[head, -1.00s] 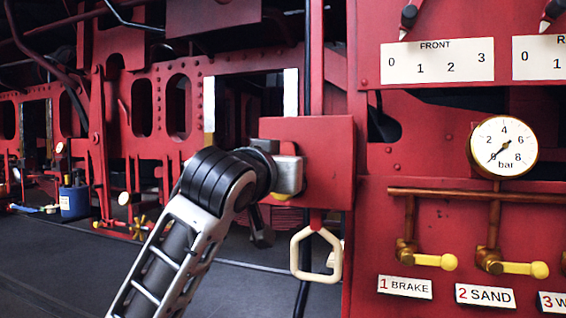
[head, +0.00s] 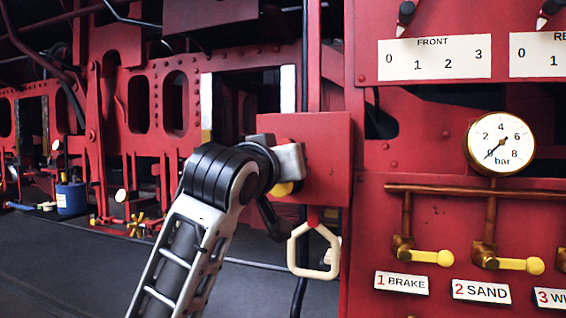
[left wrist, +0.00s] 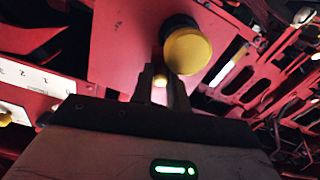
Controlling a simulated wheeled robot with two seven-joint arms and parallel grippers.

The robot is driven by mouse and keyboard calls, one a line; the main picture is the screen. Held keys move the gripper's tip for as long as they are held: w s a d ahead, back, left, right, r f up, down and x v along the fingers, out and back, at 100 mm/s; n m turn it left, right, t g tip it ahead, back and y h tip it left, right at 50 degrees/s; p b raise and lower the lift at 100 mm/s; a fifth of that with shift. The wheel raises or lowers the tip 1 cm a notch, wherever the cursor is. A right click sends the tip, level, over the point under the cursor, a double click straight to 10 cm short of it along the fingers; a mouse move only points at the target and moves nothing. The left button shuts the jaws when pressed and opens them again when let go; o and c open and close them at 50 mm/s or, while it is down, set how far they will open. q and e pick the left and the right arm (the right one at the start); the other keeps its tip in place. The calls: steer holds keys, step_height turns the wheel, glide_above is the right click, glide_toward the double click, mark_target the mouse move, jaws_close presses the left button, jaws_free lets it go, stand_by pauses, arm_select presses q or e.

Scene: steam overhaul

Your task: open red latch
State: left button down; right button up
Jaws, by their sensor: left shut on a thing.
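A red box (head: 325,150) hangs on a vertical red post. My left gripper (head: 288,162) is at its left side, wrist tilted, fingers mostly hidden in the head view. A round yellow knob (head: 282,188) shows just below the gripper. In the left wrist view the larger yellow knob (left wrist: 187,50) stands on a dark stem against the red face. My left fingers (left wrist: 162,88) are close beside it, shut on a small yellow-tipped piece (left wrist: 160,80). I cannot tell whether this piece is the red latch's handle. My right gripper is not in view.
A cream loop handle (head: 313,250) hangs below the box. To the right are a pressure gauge (head: 500,143), copper pipes and yellow-handled valves (head: 432,258). A blue can (head: 71,198) stands far left. The dark floor (head: 80,270) is clear at lower left.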

arm_select(q)
steer(key=c, duration=1.4)
jaws_free()
steer(key=shift+o, duration=0.2)
